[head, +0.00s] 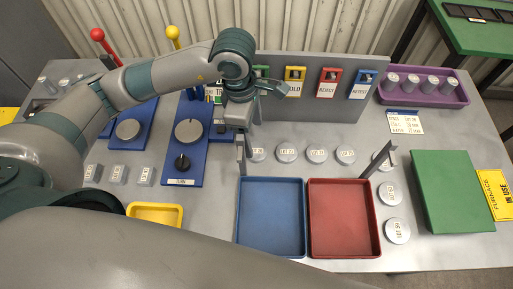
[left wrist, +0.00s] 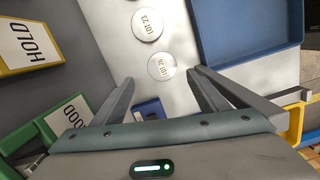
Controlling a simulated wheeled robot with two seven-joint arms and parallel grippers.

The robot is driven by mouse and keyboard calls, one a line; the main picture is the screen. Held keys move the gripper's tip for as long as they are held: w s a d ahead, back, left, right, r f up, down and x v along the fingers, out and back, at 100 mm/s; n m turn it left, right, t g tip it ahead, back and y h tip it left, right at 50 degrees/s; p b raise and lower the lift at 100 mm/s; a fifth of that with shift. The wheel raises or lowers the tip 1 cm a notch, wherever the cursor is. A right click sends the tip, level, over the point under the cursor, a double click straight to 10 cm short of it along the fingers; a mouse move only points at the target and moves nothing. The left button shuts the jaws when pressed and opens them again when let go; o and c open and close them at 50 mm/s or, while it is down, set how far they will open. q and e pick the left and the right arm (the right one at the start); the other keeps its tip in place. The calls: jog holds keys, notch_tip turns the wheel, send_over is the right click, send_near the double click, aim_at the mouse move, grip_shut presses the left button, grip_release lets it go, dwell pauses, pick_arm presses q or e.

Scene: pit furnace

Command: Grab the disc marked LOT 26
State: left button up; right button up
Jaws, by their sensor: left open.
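The disc whose label seems to read LOT 26 (left wrist: 161,66) lies flat on the grey bench in the left wrist view, just beyond and between my fingertips. It appears to be the leftmost disc of the row in the head view (head: 258,154), beside my left gripper. My left gripper (head: 243,156) points down, open and empty; its fingers also show in the left wrist view (left wrist: 161,78). A disc reading LOT 23 (left wrist: 147,25) lies close by, farther from the fingers.
More silver discs (head: 317,155) continue the row, and others lie at right (head: 397,230). A blue tray (head: 240,215) and red tray (head: 377,225) stand in front. An upright grey panel with coloured tag holders (head: 327,83) stands behind.

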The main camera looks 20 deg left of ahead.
aim_at(256, 150)
pick_arm(q)
jog(key=shift+f, duration=0.4)
pick_arm(e)
jog(key=shift+s+d, duration=0.15)
jog(key=shift+s, duration=0.15)
jog(key=shift+r, duration=0.15)
pick_arm(q)
jog(key=shift+s+d+f+p, duration=0.15)
jog(key=shift+d+f+p, duration=0.05)
jog(key=shift+f+p, duration=0.3)
jog(key=f, duration=0.1)
jog(key=f+p, duration=0.1)
jog(key=f, duration=0.1)
jog(key=shift+s+d+f+p, duration=0.1)
jog(key=shift+d+f+p, duration=0.2)
jog(key=shift+f, duration=0.25)
pick_arm(e)
notch_tip(256, 150, up, 2)
jog(key=shift+r, duration=0.2)
pick_arm(q)
jog(key=c, duration=1.4)
